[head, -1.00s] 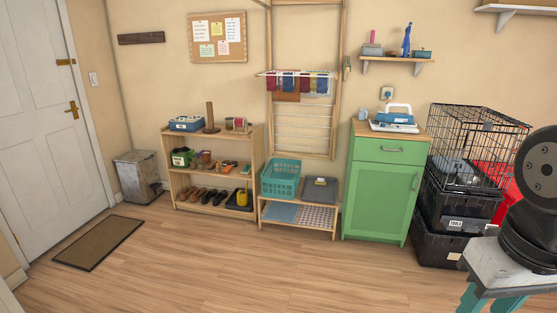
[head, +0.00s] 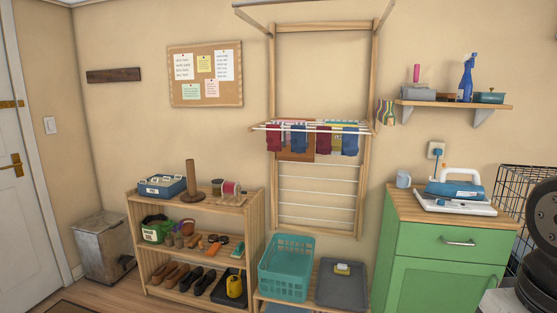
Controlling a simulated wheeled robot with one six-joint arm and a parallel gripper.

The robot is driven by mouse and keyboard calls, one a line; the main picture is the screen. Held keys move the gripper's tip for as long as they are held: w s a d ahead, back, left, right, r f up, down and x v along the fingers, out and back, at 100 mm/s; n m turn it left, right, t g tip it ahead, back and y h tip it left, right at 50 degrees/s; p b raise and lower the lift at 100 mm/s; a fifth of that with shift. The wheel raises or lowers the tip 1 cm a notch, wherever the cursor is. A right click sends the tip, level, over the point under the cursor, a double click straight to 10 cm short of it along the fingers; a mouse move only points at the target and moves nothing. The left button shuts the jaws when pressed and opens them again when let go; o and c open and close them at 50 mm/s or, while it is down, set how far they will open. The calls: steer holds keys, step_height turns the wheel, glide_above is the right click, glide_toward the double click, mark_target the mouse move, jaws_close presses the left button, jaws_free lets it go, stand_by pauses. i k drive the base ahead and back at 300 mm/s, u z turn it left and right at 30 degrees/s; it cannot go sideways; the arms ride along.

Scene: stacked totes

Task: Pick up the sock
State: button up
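Several small cloth items that look like socks hang in a row on the fold-out drying rack (head: 320,128) on the wall. From left to right they are a dark red sock (head: 274,139), a blue sock (head: 299,138), another dark red sock (head: 323,140) and another blue sock (head: 350,141). I cannot tell which one the task means. My gripper is not in view; only a dark part of my arm shows at the right edge.
Below the rack are a teal basket (head: 287,268) and a grey tray (head: 341,284). A shoe shelf (head: 190,245) stands left, and a green cabinet (head: 440,270) with an iron (head: 456,188) stands right. A wall shelf (head: 455,104) is at upper right. The wall before the rack is clear.

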mark_target(274, 138)
steer(key=i, duration=1.5)
